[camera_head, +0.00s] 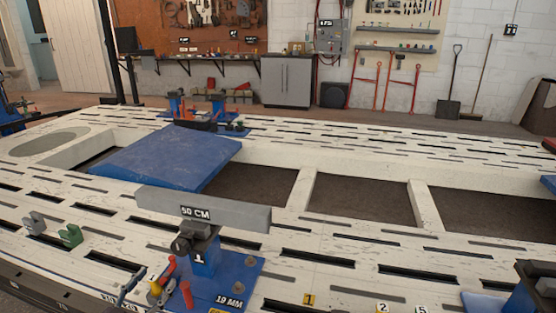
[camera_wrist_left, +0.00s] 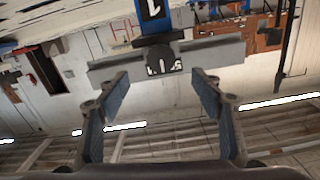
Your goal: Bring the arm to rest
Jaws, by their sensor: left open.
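My left gripper (camera_wrist_left: 160,78) is open in the left wrist view, its two blue-padded fingers spread with nothing between them. In the head view only a small part of it (camera_head: 129,287) shows at the bottom edge, left of the blue clamp stand (camera_head: 235,278). A grey bar marked 50 CM (camera_head: 240,214) rests on top of that stand. The bar also shows in the left wrist view (camera_wrist_left: 216,50), beyond the open fingers and apart from them. The right gripper is not in view.
The pale slotted bench (camera_head: 345,250) fills the foreground. A blue panel (camera_head: 165,157) lies over its openings. A green block (camera_head: 71,236) and a grey block (camera_head: 36,223) stand at the left. Another stand (camera_head: 537,285) is at the bottom right. Red-handled tools (camera_head: 203,100) stand at the back.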

